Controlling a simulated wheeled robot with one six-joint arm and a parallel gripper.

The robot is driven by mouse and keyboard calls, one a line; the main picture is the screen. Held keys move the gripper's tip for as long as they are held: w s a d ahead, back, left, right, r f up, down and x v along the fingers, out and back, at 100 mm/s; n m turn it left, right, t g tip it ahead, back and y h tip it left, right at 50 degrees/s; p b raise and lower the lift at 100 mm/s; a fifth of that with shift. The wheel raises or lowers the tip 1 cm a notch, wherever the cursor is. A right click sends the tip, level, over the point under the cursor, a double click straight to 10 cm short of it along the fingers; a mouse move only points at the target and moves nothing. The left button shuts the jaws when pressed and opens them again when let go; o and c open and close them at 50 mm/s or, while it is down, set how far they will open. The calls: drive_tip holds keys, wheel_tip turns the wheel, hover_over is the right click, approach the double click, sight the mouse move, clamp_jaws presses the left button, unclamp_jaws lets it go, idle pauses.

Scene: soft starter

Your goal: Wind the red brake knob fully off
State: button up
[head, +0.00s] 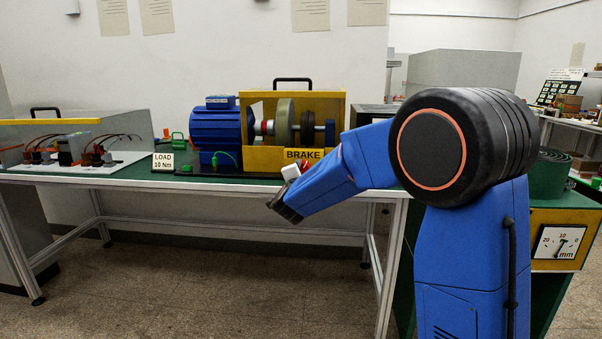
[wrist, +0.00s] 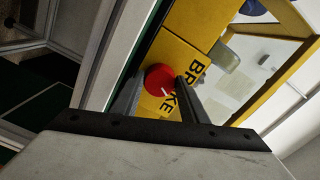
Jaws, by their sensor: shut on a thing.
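The red brake knob (wrist: 159,76) is round and has a white pointer line on its face. It sits at the front of the yellow brake housing (head: 264,158), beside the black BRAKE lettering. My gripper (wrist: 158,88) is shut on the knob, with one dark finger on each side of it in the wrist view. In the head view my arm reaches in from the right to the housing's front, below the BRAKE label (head: 303,154). The wrist covers most of the knob there. The knob's shaft is hidden.
A blue motor (head: 216,130) stands left of the housing, with a LOAD 10 Nm sign (head: 163,163) near it. A dial gauge (head: 558,243) marked in mm is on the yellow panel at right. The floor (head: 190,275) before the bench is clear.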

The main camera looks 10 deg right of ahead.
drive_tip(key=n, duration=0.5)
drive_tip(key=shift+f+n, duration=0.2)
drive_tip(key=shift+n, duration=0.2)
idle(0.4)
drive_tip(key=o, duration=1)
drive_tip(key=shift+o, duration=0.2)
drive_tip(key=shift+s+r, duration=0.1)
drive_tip(key=shift+s, duration=0.05)
drive_tip(key=shift+s+a, duration=0.1)
drive_tip(key=shift+s, duration=0.1)
drive_tip(key=v, duration=1.6)
drive_tip(key=shift+s, duration=0.4)
